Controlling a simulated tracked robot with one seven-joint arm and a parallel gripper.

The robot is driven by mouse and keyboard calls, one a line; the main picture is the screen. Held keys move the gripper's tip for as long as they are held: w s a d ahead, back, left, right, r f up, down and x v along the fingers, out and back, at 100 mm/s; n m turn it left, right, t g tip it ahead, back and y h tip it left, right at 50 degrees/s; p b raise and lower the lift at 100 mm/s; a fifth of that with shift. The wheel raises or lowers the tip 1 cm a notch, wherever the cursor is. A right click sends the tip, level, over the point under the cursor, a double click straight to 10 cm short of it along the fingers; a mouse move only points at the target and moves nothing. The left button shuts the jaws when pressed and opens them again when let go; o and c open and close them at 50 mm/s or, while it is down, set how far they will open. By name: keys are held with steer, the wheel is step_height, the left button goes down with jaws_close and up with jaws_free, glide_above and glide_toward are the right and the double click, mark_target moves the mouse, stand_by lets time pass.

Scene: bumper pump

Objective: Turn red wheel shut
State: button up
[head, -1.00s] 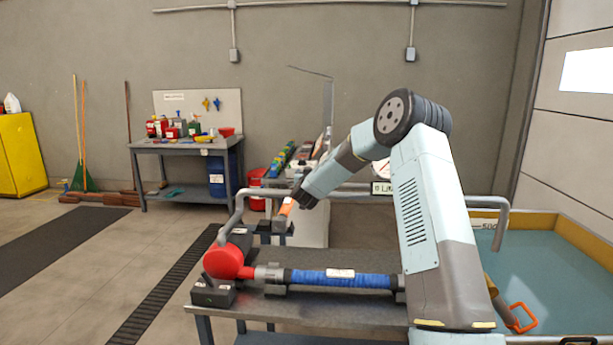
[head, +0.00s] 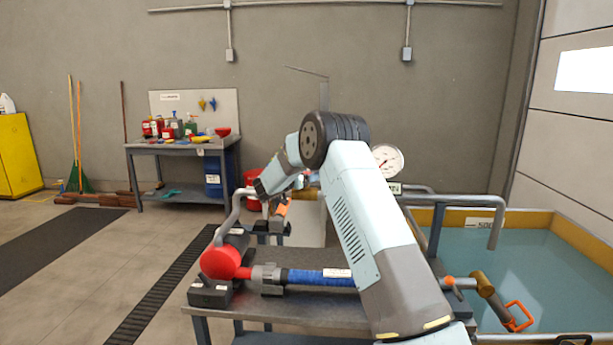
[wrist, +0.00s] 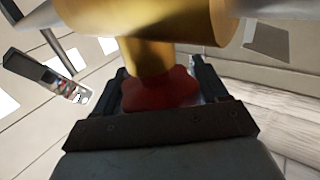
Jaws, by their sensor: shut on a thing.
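In the wrist view, the red wheel (wrist: 158,90) sits between the two dark fingers of my gripper (wrist: 163,82), which is shut on it. The wheel is on the end of a short brass stem, joined to a larger brass body (wrist: 150,18) across the top. The wheel's far side is hidden behind the stem. In the head view, my arm reaches over the bench toward the pipework at the back. The wheel and fingertips cannot be made out there. Part of a brass fitting (head: 308,193) shows beside my arm.
A grey bench (head: 330,312) carries a blue hose (head: 318,277) and a red ball-shaped part (head: 221,262). A round gauge (head: 388,160) stands behind my arm. A yellow-rimmed tank (head: 560,218) of water is at right. Floor at left is mostly open.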

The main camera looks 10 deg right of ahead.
steer(key=shift+m+g+h, duration=0.4)
steer(key=shift+m+g, duration=0.2)
steer(key=shift+g, duration=0.2)
steer(key=shift+s+a+g, duration=0.1)
steer(key=shift+g, duration=0.2)
steer(key=o, duration=0.8)
steer(key=shift+f, duration=0.1)
steer(key=shift+o, duration=0.8)
steer(key=v, duration=1.3)
steer(key=shift+a+f, duration=0.25)
steer(key=shift+a, duration=0.05)
steer(key=shift+s, duration=0.1)
